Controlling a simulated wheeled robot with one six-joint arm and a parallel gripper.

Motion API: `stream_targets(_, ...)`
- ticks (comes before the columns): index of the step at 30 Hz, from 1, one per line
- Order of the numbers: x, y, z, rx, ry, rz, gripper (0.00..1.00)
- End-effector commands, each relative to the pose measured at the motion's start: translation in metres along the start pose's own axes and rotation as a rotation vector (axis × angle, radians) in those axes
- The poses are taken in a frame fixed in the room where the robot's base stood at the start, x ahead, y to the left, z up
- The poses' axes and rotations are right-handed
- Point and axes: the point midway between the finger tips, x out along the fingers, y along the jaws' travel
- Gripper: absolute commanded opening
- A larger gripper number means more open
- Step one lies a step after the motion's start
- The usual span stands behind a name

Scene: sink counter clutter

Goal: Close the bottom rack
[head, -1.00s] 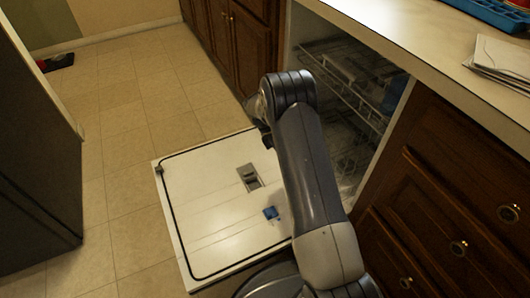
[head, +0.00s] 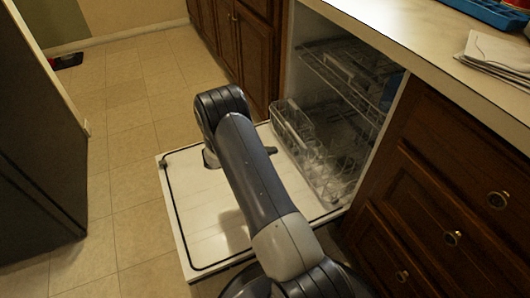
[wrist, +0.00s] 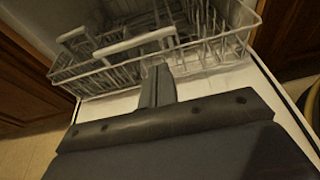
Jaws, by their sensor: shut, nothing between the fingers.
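The bottom rack (head: 306,152) is a wire rack low in the open dishwasher, its front part out over the inner end of the lowered door (head: 205,215). In the wrist view the rack (wrist: 120,45) spans the top of the picture, with light handle-like bars along its front. My gripper (head: 271,151) is shut and empty, low above the door and in front of the rack. In the wrist view its fingertips (wrist: 158,72) point at the rack's front; whether they touch it I cannot tell. My arm hides the middle of the door.
The upper rack (head: 345,75) is inside the dishwasher above the bottom one. Wooden drawers (head: 440,200) stand to the right, cabinets (head: 235,35) beyond the door. The counter (head: 430,45) overhangs the opening. Tiled floor (head: 120,180) is clear on the left.

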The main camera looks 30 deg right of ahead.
Motion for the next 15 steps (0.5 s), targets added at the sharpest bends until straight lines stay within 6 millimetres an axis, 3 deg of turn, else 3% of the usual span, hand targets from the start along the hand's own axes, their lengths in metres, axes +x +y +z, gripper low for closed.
stream_targets(6, 0.051, -0.001, -0.003, 0.0, 0.001, -0.004, 0.0)
stream_targets(15, 0.091, 0.0, 0.009, 0.001, 0.001, -0.002, 0.0)
